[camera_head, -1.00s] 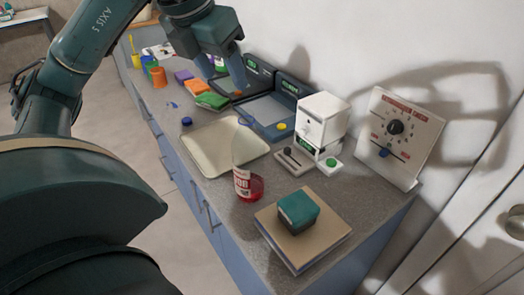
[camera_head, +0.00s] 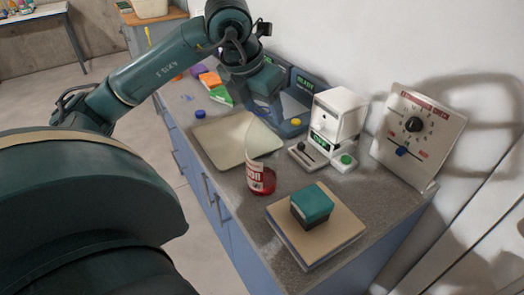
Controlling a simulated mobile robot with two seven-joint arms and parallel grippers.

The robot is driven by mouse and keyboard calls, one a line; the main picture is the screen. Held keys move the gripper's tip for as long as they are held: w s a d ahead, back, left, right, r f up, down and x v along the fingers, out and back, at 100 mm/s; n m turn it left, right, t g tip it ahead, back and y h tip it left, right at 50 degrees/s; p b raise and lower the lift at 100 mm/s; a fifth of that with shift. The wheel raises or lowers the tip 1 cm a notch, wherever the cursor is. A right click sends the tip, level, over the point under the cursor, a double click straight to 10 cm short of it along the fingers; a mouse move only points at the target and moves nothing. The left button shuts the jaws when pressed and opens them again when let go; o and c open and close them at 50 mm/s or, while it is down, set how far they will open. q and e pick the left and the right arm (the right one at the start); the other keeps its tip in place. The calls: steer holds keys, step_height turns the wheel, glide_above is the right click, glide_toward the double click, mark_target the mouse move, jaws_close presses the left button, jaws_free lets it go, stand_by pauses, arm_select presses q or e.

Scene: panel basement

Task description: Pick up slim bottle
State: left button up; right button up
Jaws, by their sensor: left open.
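The slim bottle (camera_head: 261,178) stands upright on the grey counter. It has a clear upper part, a white label with red print and red liquid at the bottom. My left gripper (camera_head: 264,112) is open and empty, its fingers pointing down. In the picture it is just above the bottle's top; I cannot tell the gap in depth. The gripper's arm hides part of the counter behind it. My right gripper is not in view.
A cream tray (camera_head: 208,136) lies left of the bottle. A teal box (camera_head: 312,203) sits on a stacked board (camera_head: 338,228) in front. A white device (camera_head: 337,115) and a dial panel (camera_head: 418,130) stand to the right. Coloured blocks (camera_head: 210,79) lie farther back.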

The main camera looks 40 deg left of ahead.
arm_select(q)
steer(key=shift+c, duration=0.5)
jaws_close()
